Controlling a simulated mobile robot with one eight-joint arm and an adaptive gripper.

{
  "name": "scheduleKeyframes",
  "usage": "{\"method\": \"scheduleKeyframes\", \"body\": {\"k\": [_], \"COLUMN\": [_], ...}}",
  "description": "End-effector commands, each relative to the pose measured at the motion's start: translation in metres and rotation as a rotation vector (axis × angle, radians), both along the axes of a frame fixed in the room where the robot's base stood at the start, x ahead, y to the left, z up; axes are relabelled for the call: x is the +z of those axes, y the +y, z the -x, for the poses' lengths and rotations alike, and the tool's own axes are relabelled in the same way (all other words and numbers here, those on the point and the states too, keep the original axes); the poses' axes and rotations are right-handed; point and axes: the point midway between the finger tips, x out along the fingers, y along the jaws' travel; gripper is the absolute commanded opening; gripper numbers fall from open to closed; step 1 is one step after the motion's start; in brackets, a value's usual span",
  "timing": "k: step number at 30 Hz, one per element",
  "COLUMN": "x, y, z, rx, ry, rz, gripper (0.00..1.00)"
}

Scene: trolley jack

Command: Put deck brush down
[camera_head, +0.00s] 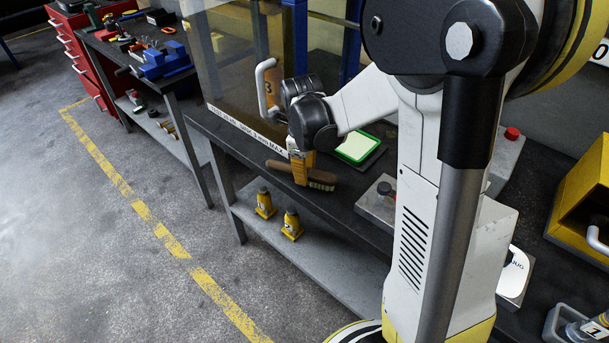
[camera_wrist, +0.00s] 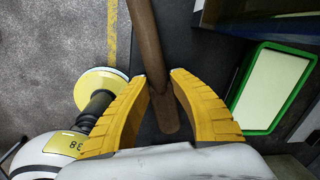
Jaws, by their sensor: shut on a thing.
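The deck brush (camera_head: 322,178) is brown, with a wooden handle and short bristles at its right end. It lies level at the front edge of the dark bench top (camera_head: 352,203). I cannot tell whether it touches the bench. My gripper (camera_head: 302,172) points down over the bench with its yellow fingers closed around the brush. In the wrist view, the brown wooden handle (camera_wrist: 147,40) runs between the yellow fingertips of my gripper (camera_wrist: 158,78). The bristles are hidden in that view.
A green-rimmed pale tray (camera_head: 357,147) lies just behind the brush. A clear-fronted press guard (camera_head: 235,60) with a white handle stands at the left. Two yellow bottle jacks (camera_head: 291,224) stand on the lower shelf (camera_head: 325,262). Grey block with knob (camera_head: 378,205) sits to the right.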

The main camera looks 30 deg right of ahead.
Motion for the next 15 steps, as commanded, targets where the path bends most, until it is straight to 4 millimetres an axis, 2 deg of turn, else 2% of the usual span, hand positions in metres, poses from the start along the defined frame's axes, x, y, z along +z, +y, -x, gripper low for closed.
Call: {"method": "scheduleKeyframes", "body": {"k": [10,11,12,15], "x": [-0.0048,-0.0043,-0.0038,-0.0036], "y": [-0.0001,-0.0001,0.0000,-0.0001], "z": [0.0003,0.0004,0.0004,0.0004], "rx": [0.000,0.000,0.000,0.000], "ry": [0.000,0.000,0.000,0.000], "rz": [0.000,0.000,0.000,0.000], "gripper": [0.00,0.33,0.45,0.45]}}
